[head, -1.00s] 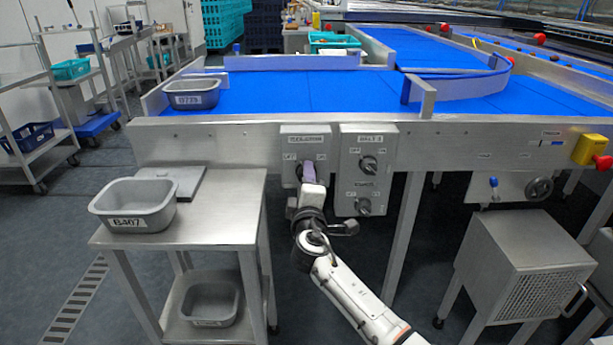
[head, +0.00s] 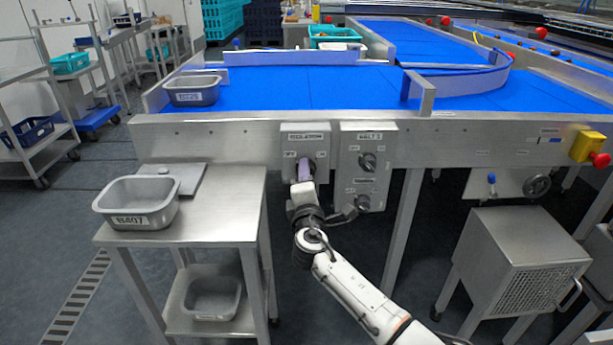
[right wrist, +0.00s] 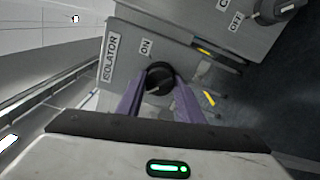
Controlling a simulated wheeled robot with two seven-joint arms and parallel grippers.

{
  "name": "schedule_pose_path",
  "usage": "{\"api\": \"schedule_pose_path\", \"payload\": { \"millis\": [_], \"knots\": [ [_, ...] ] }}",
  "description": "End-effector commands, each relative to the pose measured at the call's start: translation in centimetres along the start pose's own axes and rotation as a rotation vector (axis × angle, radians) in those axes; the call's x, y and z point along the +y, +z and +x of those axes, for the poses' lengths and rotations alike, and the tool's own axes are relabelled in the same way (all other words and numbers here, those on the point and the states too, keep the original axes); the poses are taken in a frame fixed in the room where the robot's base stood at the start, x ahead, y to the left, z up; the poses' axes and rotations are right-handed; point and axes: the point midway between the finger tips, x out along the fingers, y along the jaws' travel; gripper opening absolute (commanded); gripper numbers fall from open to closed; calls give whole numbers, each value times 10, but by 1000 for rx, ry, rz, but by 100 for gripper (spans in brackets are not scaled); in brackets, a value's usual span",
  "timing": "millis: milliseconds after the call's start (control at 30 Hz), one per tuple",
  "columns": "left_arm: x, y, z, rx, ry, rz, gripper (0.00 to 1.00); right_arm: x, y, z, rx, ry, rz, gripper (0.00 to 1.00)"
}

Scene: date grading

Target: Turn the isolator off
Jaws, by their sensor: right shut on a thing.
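The isolator box (head: 291,139) is a grey panel on the front of the conveyor frame, labelled ISOLATOR. Its dark round knob (right wrist: 159,76) shows in the right wrist view between my purple fingers, near an ON label (right wrist: 146,47). My right gripper (head: 305,167) reaches up to the box from below and is shut on the knob; it also shows in the right wrist view (right wrist: 160,88). The fingers cover much of the knob in the head view, and I cannot tell which way it points. My left gripper is not in view.
A second switch box (head: 347,145) with two dark knobs sits close to the right. A steel table (head: 225,205) with a grey tub (head: 137,203) stands left. A yellow box with a red button (head: 588,147) is far right. Blue belts (head: 300,90) lie behind.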

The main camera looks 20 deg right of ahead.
Motion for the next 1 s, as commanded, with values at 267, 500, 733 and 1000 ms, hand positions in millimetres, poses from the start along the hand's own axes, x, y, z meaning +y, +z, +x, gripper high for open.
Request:
{"api": "schedule_pose_path", "payload": {
  "millis": [267, 500, 733, 1000],
  "knots": [
    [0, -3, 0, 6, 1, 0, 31, -2, 0, 0, 1, -1, -6, 47],
    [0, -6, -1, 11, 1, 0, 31, -1, 0, 0, 1, 0, -3, 52],
    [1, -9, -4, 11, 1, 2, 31, 0, -1, -11, 3, -1, -3, 52],
    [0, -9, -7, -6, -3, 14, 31, -1, 0, -62, 3, -3, -1, 52]
  ]
}}
